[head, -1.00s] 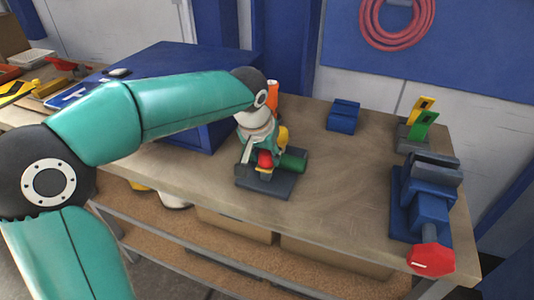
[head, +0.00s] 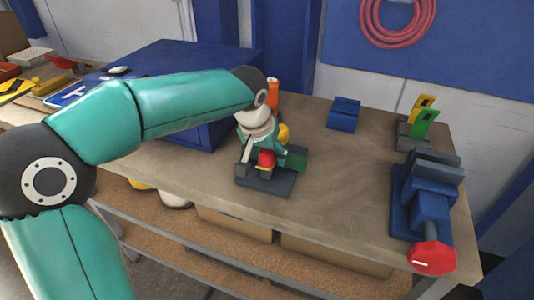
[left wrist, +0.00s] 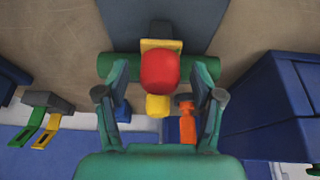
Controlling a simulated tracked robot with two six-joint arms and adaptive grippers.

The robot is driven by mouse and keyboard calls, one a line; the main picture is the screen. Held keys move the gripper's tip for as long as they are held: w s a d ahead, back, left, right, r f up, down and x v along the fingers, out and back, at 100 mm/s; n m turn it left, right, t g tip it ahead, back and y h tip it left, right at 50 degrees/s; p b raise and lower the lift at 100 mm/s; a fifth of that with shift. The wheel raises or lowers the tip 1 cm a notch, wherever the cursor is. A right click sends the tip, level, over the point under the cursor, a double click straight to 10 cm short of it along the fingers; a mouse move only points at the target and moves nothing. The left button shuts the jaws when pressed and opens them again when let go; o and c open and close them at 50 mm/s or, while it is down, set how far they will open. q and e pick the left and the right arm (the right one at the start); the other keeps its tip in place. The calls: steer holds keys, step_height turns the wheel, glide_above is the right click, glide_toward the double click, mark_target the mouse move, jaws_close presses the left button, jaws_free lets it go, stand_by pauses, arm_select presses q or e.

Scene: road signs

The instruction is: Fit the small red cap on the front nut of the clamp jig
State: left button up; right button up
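The clamp jig has a dark grey base (head: 263,184) on the bench, with a green cylinder (head: 295,159) lying across it. The small red cap (head: 266,158) is at the jig's front; it also shows in the left wrist view (left wrist: 160,71). A yellow part (left wrist: 161,44) shows just in front of the cap, and another (left wrist: 158,105) behind it. My left gripper (left wrist: 161,78) is over the jig, with its fingers spread on either side of the cap and visible gaps to it. Whether the cap is seated on the nut is hidden. My right gripper is out of view.
A blue cabinet (head: 165,65) stands left of the jig, and an orange item (head: 272,92) stands behind it. A blue vise (head: 428,200) with a red knob is on the right. A blue block (head: 343,115) is at the back. Bare bench lies between jig and vise.

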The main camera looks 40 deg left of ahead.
arm_select(q)
steer(key=v, duration=1.2)
steer(key=shift+f, duration=0.15)
stand_by(0.3)
